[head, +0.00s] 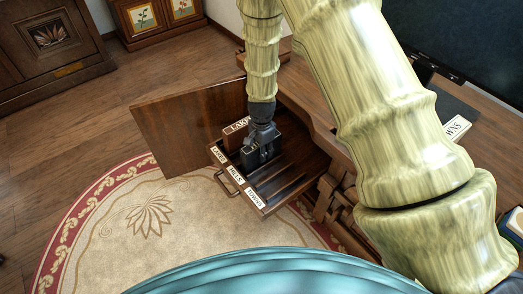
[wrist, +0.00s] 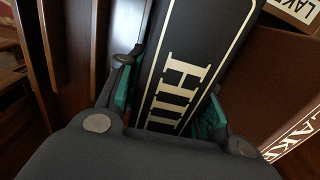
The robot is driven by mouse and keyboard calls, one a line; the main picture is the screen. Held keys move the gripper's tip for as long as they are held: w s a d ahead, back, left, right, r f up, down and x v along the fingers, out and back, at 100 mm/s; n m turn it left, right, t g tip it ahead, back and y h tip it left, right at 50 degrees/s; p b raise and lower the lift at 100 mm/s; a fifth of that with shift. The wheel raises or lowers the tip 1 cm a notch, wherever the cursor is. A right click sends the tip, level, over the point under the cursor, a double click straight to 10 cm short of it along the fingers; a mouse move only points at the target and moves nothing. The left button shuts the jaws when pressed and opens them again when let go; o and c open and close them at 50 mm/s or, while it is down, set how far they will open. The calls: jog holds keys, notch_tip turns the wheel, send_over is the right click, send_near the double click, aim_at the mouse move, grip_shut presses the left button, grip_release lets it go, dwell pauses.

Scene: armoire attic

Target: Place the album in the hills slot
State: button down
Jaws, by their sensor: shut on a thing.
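My gripper (head: 263,135) points down over a dark wooden slotted tray (head: 287,195) and is shut on a black album (head: 249,158). In the wrist view the album's spine (wrist: 186,75) shows "HIL" in cream letters inside a cream border, between my green-padded fingers (wrist: 168,100). The tray's front carries labels for lakes (head: 219,155), hills (head: 235,176) and towns (head: 254,199). The album is low, near the row behind the hills label. How deep it sits, and whether it touches the slot floor, is hidden.
A brown lakes album (head: 236,127) stands close beside the held album, left of it in the head view; its cover shows in the wrist view (wrist: 265,75). An open wooden door (head: 185,125) is left of the tray. A towns label (head: 457,131) shows at right. Carpet (head: 110,235) lies in front.

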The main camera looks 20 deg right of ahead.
jog(key=shift+f, duration=0.1)
jog(key=c, duration=1)
grip_release()
jog(key=shift+o, duration=0.2)
notch_tip(320, 180, up, 12)
jog(key=p, duration=0.4)
